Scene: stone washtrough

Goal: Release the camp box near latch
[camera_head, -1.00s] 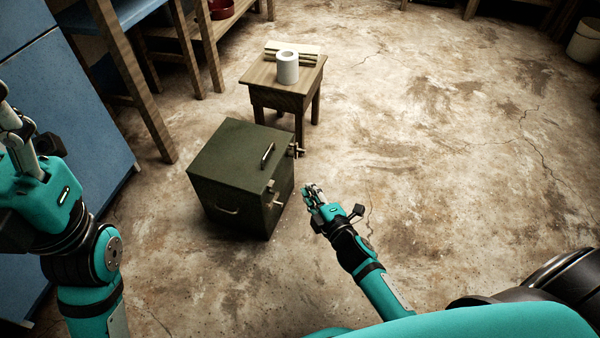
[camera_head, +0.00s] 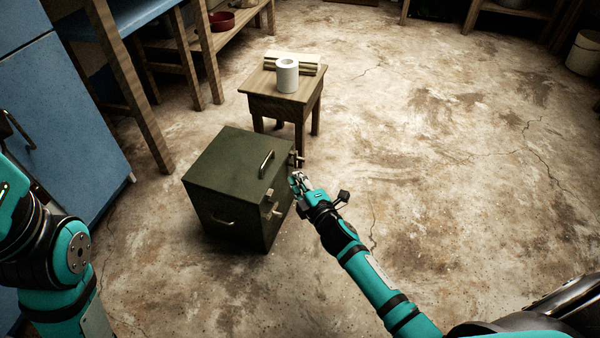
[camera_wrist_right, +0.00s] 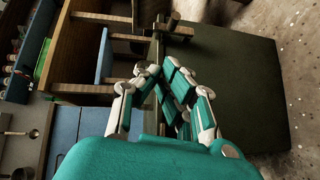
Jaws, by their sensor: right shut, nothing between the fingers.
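The dark green camp box (camera_head: 225,175) stands on the floor with its lid down. A bar handle (camera_head: 266,163) is on top and another handle (camera_head: 222,221) is on the front side. The near latch (camera_head: 268,208) is on the right side of the box, towards me. The far latch (camera_head: 297,159) is further back on that side. My right gripper (camera_head: 297,180) is shut and empty beside the box's right side, between the two latches. In the right wrist view its fingers (camera_wrist_right: 158,75) overlap the green box (camera_wrist_right: 240,85). My left arm shows at the left edge; its fingers are out of frame.
A small wooden stool (camera_head: 285,105) stands behind the box, carrying a white roll (camera_head: 287,77) and a slatted wooden block (camera_head: 308,64). A blue cabinet (camera_head: 60,120) and shelving are at left.

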